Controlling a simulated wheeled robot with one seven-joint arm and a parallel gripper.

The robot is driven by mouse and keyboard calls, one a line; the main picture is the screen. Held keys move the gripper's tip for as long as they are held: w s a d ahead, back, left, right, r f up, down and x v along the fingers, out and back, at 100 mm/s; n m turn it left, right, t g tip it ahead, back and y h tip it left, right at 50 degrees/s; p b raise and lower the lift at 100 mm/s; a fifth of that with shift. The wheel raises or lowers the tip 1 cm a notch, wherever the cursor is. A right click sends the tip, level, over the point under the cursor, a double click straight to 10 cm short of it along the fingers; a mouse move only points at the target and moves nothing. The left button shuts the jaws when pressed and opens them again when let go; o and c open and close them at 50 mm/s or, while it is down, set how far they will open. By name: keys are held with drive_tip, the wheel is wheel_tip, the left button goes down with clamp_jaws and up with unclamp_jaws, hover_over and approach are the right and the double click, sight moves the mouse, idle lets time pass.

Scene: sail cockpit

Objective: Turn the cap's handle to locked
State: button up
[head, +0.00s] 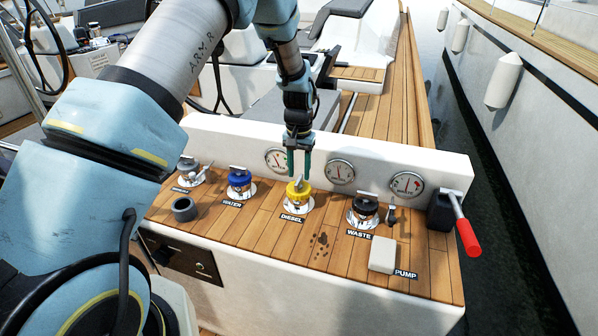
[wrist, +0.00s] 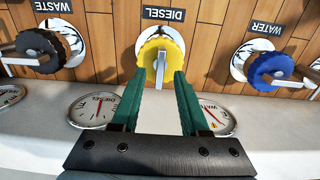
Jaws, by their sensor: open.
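The yellow diesel cap (head: 297,193) sits on a round chrome fitting on the wooden deck, behind the DIESEL label. It also shows in the wrist view (wrist: 153,52), with its metal handle (wrist: 160,70) pointing toward my gripper. My gripper (head: 299,176) is open, with green fingers pointing down at the yellow cap. In the wrist view the fingertips (wrist: 163,76) lie on both sides of the handle's end. I cannot tell whether they touch it. No locked marking can be read.
The blue water cap (head: 238,179) stands to the left and the black waste cap (head: 364,207) to the right. Gauges (head: 341,172) line the white wall behind.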

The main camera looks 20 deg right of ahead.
drive_tip(key=shift+f, duration=1)
clamp_jaws()
